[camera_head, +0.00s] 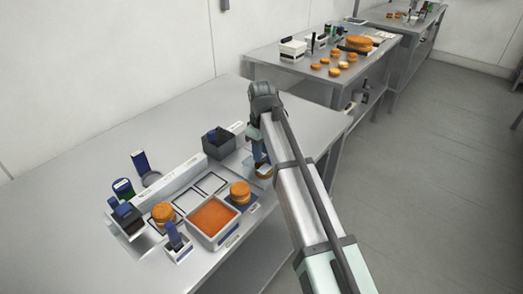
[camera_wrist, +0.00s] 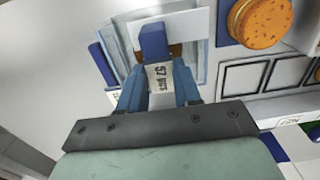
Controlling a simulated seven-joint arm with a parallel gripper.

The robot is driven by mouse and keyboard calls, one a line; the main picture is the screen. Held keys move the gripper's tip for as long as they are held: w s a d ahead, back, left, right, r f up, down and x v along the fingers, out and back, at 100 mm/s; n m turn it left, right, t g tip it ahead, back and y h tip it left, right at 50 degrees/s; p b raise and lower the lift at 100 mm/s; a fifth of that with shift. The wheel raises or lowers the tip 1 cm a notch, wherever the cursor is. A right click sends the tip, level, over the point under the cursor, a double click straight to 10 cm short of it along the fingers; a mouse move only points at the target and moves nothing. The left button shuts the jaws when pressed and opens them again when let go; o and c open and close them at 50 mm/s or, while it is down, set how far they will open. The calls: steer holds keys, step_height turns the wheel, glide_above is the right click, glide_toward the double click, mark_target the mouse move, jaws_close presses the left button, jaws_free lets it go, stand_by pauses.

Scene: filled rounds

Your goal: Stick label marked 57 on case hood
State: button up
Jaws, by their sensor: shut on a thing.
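My gripper (camera_wrist: 160,85) is shut on a blue handled piece (camera_wrist: 153,40) that carries a white label (camera_wrist: 160,78) marked 57, with smaller print after the number. In the wrist view the blue piece points at the clear case (camera_wrist: 200,48), which has a pale flat panel on it and something brown showing inside. Whether the piece touches the case hood, I cannot tell. In the head view my gripper (camera_head: 262,155) is over the clear case (camera_head: 264,172) at the table's right side, and my arm hides part of it.
An orange tray (camera_head: 212,218) stands in front of outlined squares. Filled rounds (camera_head: 240,192) (camera_head: 163,213) lie beside it. Blue-handled tools (camera_head: 140,162) stand at the left. The table's back left is bare.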

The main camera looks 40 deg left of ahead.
steer(key=shift+f, duration=0.1)
steer(key=o, duration=0.8)
steer(key=shift+c, duration=0.2)
steer(key=shift+r, duration=3)
